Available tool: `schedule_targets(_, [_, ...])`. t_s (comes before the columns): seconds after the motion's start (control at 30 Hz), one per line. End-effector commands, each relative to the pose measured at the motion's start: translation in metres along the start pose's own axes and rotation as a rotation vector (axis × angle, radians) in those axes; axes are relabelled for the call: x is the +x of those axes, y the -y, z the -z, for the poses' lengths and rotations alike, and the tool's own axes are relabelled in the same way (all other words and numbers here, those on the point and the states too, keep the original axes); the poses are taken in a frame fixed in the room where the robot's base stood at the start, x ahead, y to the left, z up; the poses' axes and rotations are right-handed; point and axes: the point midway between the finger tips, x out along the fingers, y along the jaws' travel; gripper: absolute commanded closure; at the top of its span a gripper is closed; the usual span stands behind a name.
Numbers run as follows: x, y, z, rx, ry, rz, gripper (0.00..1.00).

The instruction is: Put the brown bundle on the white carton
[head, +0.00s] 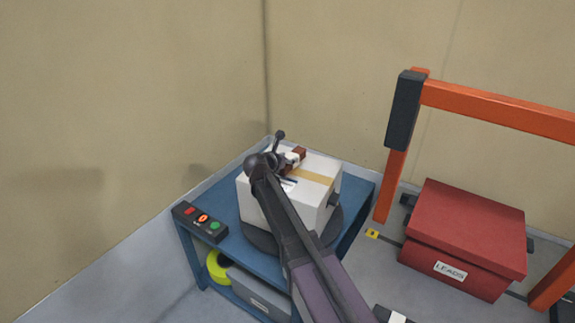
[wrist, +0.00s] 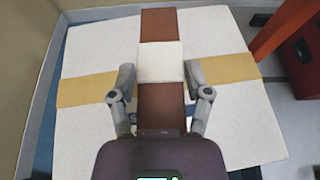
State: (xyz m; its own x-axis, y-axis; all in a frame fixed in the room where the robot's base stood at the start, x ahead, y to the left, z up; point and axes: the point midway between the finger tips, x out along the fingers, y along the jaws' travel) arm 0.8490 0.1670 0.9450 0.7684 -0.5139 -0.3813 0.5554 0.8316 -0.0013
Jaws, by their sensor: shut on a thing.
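The brown bundle (wrist: 160,103) is a long brown block with a white band around its middle. In the wrist view it lies over the top of the white carton (wrist: 225,110), across the carton's tan tape strip. My gripper (wrist: 160,82) has its two fingers on either side of the bundle at the band and is shut on it. In the head view the bundle (head: 298,153) shows at the far side of the carton top (head: 323,165), partly hidden by my arm. I cannot tell whether the bundle touches the carton.
The carton stands on a dark round turntable (head: 330,228) on a blue table (head: 362,190). A button box (head: 200,222) sits at the table's left edge. To the right are an orange frame (head: 490,108) and a red box labelled LEADS (head: 462,235). Walls stand behind.

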Motion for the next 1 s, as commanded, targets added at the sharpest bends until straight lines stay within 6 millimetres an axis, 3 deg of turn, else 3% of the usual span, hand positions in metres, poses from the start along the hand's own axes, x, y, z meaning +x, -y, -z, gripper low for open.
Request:
schedule_targets(0.47, [0.006,-0.004,-0.002,-0.001,0.000,-0.001,0.97])
schedule_targets(0.67, [0.019,-0.012,-0.005,0.000,0.000,0.000,0.97])
schedule_targets(1.0, [0.028,-0.010,0.024,-0.001,0.000,-0.002,0.97])
